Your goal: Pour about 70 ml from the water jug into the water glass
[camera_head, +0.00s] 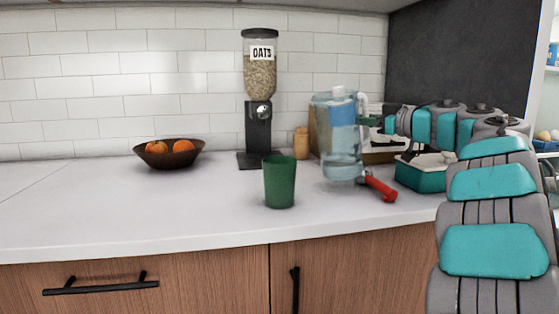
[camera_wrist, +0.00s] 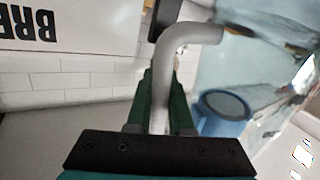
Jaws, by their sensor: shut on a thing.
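The water jug (camera_head: 341,150) is clear and bluish with a pale handle, and stands upright in the head view, right of the glass. I cannot tell whether its base touches the counter. My gripper (camera_head: 372,121) is at the jug's right side, shut on its handle. In the wrist view the pale handle (camera_wrist: 185,38) runs between the green fingers of my gripper (camera_wrist: 163,82), with the clear jug wall (camera_wrist: 250,60) to the right. The water glass (camera_head: 280,182) is a green tumbler, upright on the counter, left of the jug and apart from it. Its inside is hidden.
A teal dish (camera_head: 420,175) sits farther right. The oats dispenser (camera_head: 258,130) and a bowl of oranges (camera_head: 168,159) stand behind, to the left. The counter left of the glass is clear.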

